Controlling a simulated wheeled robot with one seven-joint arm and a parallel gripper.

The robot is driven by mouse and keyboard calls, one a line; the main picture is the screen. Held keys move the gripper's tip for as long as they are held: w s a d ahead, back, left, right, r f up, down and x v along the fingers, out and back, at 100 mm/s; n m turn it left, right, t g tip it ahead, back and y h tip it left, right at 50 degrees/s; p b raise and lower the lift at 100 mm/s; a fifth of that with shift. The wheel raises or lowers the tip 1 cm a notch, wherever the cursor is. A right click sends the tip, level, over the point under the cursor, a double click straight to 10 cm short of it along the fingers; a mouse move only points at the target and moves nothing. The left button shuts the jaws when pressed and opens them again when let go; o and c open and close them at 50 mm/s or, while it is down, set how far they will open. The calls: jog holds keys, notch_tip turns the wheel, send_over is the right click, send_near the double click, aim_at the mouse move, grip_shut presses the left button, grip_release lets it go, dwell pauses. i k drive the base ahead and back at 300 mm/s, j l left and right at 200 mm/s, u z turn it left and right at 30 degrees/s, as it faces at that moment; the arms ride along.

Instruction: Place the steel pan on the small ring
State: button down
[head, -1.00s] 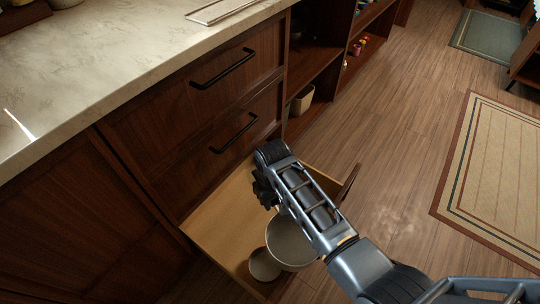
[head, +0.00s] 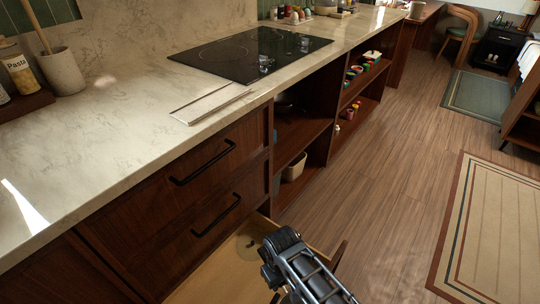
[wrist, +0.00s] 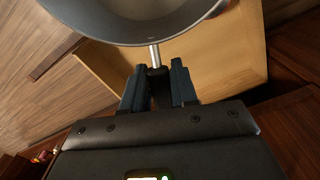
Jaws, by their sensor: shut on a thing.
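The steel pan (wrist: 150,20) is grey and round and fills the top of the wrist view, only partly in frame. My gripper (wrist: 157,76) is shut on its thin metal handle (wrist: 154,55). The pan is over or in the open wooden drawer (wrist: 225,60); the height between them is unclear. In the head view my gripper is at the bottom edge, its fingers mostly hidden, and the pan is out of sight. The black cooktop (head: 245,58) lies on the counter, with faint ring markings; which is the small ring is hard to tell.
The open drawer (head: 212,282) sticks out below two closed drawer fronts. A pale flat board (head: 208,104) lies on the counter (head: 110,150) before the cooktop. A utensil crock (head: 62,72) stands at left. Open shelves hold small items.

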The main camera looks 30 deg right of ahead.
aim_at(256, 40)
jog(key=l+u, duration=0.15)
jog(key=l, duration=0.9)
jog(key=i+l+u, duration=0.15)
jog(key=l, duration=0.85)
jog(key=k+l+u, duration=0.15)
jog(key=l, duration=0.9)
jog(key=l+u, duration=0.15)
jog(key=l, duration=0.9)
jog(key=k, duration=0.05)
